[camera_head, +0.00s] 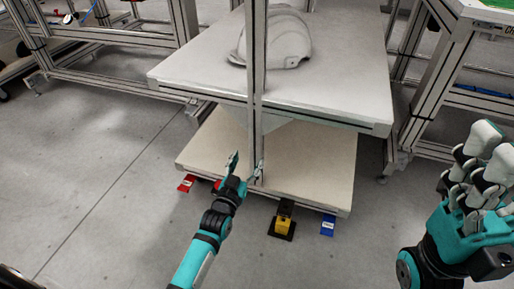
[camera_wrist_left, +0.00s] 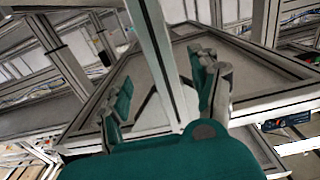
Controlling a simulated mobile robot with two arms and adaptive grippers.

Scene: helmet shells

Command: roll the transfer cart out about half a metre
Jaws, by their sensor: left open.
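The transfer cart has a white top deck (camera_head: 190,68) and a beige lower shelf (camera_head: 315,165), and a grey upright post (camera_head: 256,70) stands at its front. A white helmet shell (camera_head: 285,38) sits on the top deck, partly behind the post. My left gripper (camera_head: 246,165) is open at the post, low down by the lower shelf's front. In the left wrist view the post (camera_wrist_left: 158,45) runs between its spread fingers (camera_wrist_left: 165,92), and I cannot tell whether they touch it. My right gripper (camera_head: 482,172) is raised at the right, apart from the cart.
A yellow and black pedal (camera_head: 283,222) is at the cart's front foot, between a red tag (camera_head: 187,183) and a blue tag (camera_head: 328,225). Metal-framed benches stand at the left (camera_head: 115,50) and right (camera_head: 440,80).

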